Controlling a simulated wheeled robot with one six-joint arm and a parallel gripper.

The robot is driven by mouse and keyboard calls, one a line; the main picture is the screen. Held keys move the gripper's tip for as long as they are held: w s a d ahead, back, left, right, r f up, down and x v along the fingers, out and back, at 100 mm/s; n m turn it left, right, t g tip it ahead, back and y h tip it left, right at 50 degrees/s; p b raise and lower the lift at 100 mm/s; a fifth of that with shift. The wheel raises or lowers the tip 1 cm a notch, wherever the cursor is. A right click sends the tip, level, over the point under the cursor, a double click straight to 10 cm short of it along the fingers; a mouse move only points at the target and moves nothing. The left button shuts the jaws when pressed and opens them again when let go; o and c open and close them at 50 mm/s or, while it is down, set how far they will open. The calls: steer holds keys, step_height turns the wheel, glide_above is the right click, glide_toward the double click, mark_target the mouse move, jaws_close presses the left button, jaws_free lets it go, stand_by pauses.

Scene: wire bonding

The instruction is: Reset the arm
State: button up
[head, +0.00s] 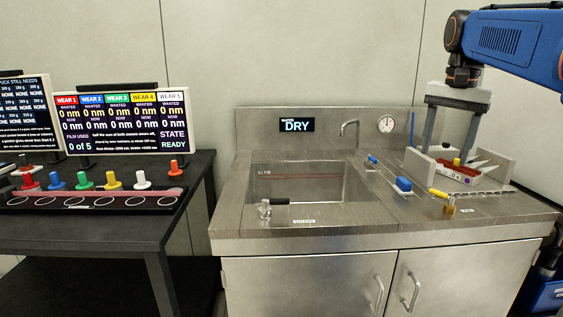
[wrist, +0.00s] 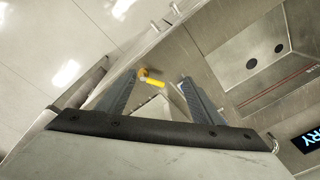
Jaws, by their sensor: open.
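My gripper (head: 447,150) is at the upper right of the head view, with its two grey fingers pointing down above the right side of the steel counter. The fingers are apart and nothing shows clasped between them. In the wrist view my gripper (wrist: 158,78) also shows its fingers spread, with a yellow-handled item (wrist: 152,80) beyond them on the counter. In the head view the fingertips are near a small tray (head: 455,176) with red and white parts; whether they touch it, I cannot tell.
A blue-handled tool (head: 403,185) and a yellow-handled tool (head: 438,193) lie on the counter. A black table (head: 110,236) with coloured knobs and screens stands left.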

steer(key=s+a+f+n+t, duration=0.1)
steer(key=s+a+f+n, duration=0.2)
steer(key=s+f, duration=0.5)
steer(key=s+a+f+n+t, duration=0.1)
steer(key=s+a+f+n, duration=0.2)
steer(key=s+f, duration=0.5)
steer(key=s+a+f+n+t, duration=0.1)
steer(key=s+a+f+n, duration=0.2)
steer(key=f, duration=1)
steer(key=s+a, duration=0.2)
steer(key=s, duration=0.3)
steer(key=shift+s+t, duration=0.2)
steer(key=shift+t, duration=0.1)
